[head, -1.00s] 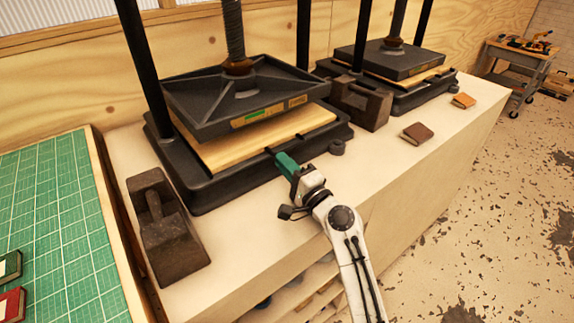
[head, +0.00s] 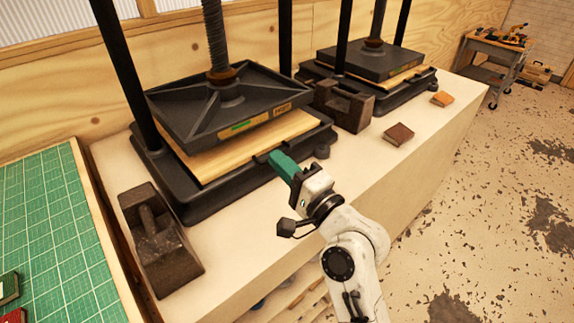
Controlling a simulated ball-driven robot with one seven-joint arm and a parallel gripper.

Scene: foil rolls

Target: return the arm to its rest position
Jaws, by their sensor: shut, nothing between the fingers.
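My gripper (head: 271,158) is at the end of my white arm, in the middle of the head view. It is shut and I see nothing held in it. I cannot tell whether the fingertips touch the press. My arm is bent and reaches up from the bottom of the picture.
A dark metal weight (head: 160,240) stands left of my arm, another (head: 343,105) between the presses. The far press (head: 370,62) stands behind. A green cutting mat (head: 50,235) is at left. Floor is open at right.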

